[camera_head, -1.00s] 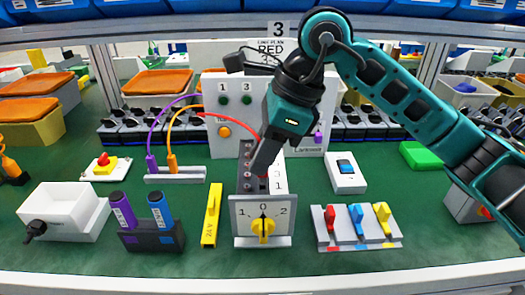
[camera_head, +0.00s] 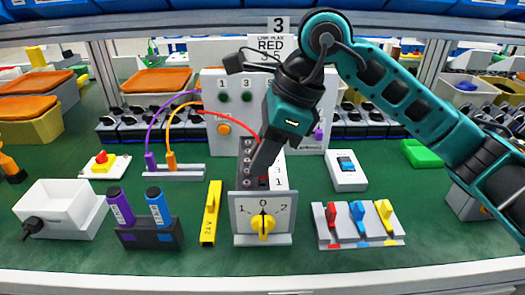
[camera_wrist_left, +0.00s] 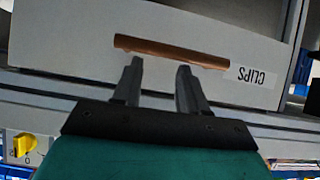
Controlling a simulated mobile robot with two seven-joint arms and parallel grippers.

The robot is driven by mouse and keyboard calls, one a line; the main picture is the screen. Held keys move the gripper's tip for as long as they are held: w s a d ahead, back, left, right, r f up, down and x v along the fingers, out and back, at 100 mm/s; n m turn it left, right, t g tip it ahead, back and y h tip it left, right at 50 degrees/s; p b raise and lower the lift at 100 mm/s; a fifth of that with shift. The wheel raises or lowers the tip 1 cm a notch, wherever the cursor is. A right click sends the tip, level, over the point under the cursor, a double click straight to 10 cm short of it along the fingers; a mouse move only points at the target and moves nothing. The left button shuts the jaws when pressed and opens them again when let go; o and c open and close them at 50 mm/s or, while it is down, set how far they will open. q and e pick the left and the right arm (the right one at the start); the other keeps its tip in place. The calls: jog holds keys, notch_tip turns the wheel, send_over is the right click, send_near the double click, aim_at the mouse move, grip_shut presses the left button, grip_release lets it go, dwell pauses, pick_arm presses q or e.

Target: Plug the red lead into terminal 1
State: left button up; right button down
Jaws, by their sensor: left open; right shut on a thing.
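The red lead (camera_head: 235,118) arches from the panel at the back to my right gripper (camera_head: 260,168). My right gripper is shut on its plug end, which is mostly hidden by the fingers. The fingers point down at the terminal block (camera_head: 246,165), a grey strip with a row of round sockets and a white number strip beside it. The number 1 (camera_head: 278,183) stands at its near end. I cannot tell whether the plug touches a socket. My left gripper (camera_wrist_left: 158,75) is open and empty in the left wrist view, in front of a grey drawer front.
The rotary switch (camera_head: 263,222) stands just in front of the block. Purple and orange leads (camera_head: 170,165) stand in a holder on the left. A yellow bar (camera_head: 211,213) and a pen stand (camera_head: 150,236) are left of the switch; a lever board (camera_head: 361,225) is right.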

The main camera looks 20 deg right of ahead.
pick_arm(q)
jog(key=shift+w+f+b, duration=0.2)
jog(key=shift+f+b, duration=0.2)
jog(key=shift+b, duration=0.15)
pick_arm(e)
jog(key=shift+f, duration=0.75)
jog(key=c, duration=0.9)
grip_release()
pick_arm(q)
jog(key=shift+r, duration=0.1)
pick_arm(e)
jog(key=shift+r, duration=0.1)
pick_arm(q)
jog(key=r+p, duration=0.1)
jog(key=s+r+p, duration=0.1)
jog(key=p, duration=0.1)
jog(key=r+p, duration=0.1)
jog(key=shift+s+d+r+p, duration=0.15)
jog(key=shift+s+d+p, duration=0.2)
jog(key=shift+p, duration=0.05)
pick_arm(e)
jog(key=v, duration=0.7)
jog(key=shift+d+r, duration=0.25)
jog(key=shift+r, duration=0.15)
jog(key=shift+s, duration=0.1)
